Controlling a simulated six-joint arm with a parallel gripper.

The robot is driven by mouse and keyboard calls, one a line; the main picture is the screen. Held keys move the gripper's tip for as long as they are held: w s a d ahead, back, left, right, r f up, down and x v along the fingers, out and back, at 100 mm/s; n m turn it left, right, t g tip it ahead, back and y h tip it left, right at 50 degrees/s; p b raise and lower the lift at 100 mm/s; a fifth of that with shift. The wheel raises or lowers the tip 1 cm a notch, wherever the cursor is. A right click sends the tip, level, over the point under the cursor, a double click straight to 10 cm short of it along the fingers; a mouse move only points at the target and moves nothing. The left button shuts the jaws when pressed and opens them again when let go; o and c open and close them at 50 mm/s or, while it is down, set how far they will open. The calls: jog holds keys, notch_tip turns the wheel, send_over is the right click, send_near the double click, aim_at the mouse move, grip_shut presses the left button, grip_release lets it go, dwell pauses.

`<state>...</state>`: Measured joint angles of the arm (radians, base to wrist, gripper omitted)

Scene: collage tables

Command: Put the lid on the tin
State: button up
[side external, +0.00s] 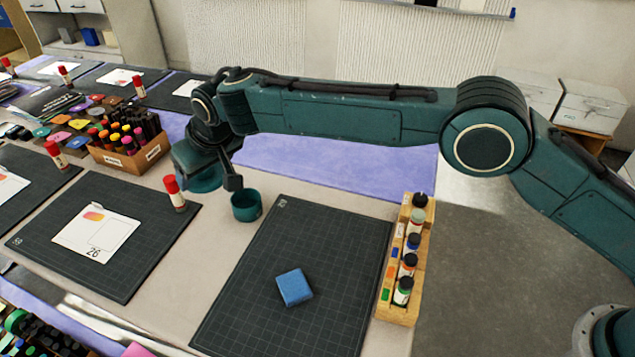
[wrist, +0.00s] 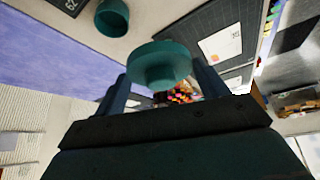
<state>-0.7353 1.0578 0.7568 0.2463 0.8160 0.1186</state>
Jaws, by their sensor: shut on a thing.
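The tin (side external: 246,206) is a small teal round pot standing open on the pale table, left of the near cutting mat. It also shows at the top of the wrist view (wrist: 112,17). The lid (wrist: 158,58) is a teal disc with a round knob. My gripper (wrist: 160,86) is shut on the lid, with a finger on each side of it. In the side external view my gripper (side external: 214,184) is left of the tin, and the lid (side external: 204,185) shows partly below it, apart from the tin.
A blue block (side external: 294,287) lies on the dark cutting mat (side external: 250,315). A wooden rack of bottles (side external: 398,300) stands along its right edge. A red-capped glue stick (side external: 174,193) and a box of markers (side external: 130,157) stand left of my gripper.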

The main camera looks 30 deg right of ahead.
jog(key=w+d+f, duration=0.7)
jog(key=f, duration=0.1)
jog(key=shift+d+n+y, duration=0.3)
jog(key=shift+d+n, duration=0.05)
jog(key=shift+n, duration=0.05)
jog(key=shift+f, duration=0.15)
jog(key=shift+f, duration=3.05)
jog(key=shift+f, duration=0.2)
jog(key=o, duration=1)
jog(key=shift+o, duration=0.4)
jog(key=shift+r, duration=0.15)
